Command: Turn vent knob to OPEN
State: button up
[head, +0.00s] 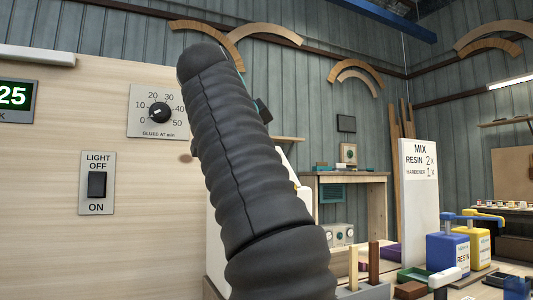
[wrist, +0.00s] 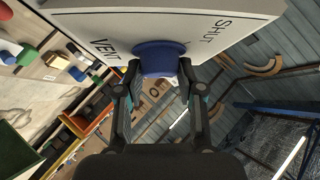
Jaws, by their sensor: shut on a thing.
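The blue vent knob (wrist: 158,57) sits on a pale panel (wrist: 200,16) at the top of the wrist view. The panel carries the words VENT, to the left of the knob, and SHUT, to its upper right; no OPEN label can be read. My gripper (wrist: 160,70) is shut on the knob, with one finger on each side. Which way the knob points cannot be told. In the head view my dark ribbed arm fills the middle, and the knob and my gripper's fingers cannot be made out.
A wooden wall at the left of the head view bears a dial (head: 159,112) and a light switch (head: 97,185). A mixing sign (head: 418,195), a blue resin container (head: 447,252) and a yellow one (head: 475,246) stand at the right, near several small blocks and trays.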

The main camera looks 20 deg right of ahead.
jog(key=o, duration=1.1)
jog(key=shift+a+f, duration=0.1)
jog(key=shift+o, duration=0.2)
jog(key=shift+a, duration=0.1)
jog(key=shift+s+a+r, duration=0.2)
jog(key=shift+s+r, duration=0.1)
jog(key=shift+s+a, duration=0.5)
jog(key=shift+s, duration=0.1)
jog(key=s+a, duration=0.6)
jog(key=s, duration=0.2)
jog(key=shift+a, duration=0.4)
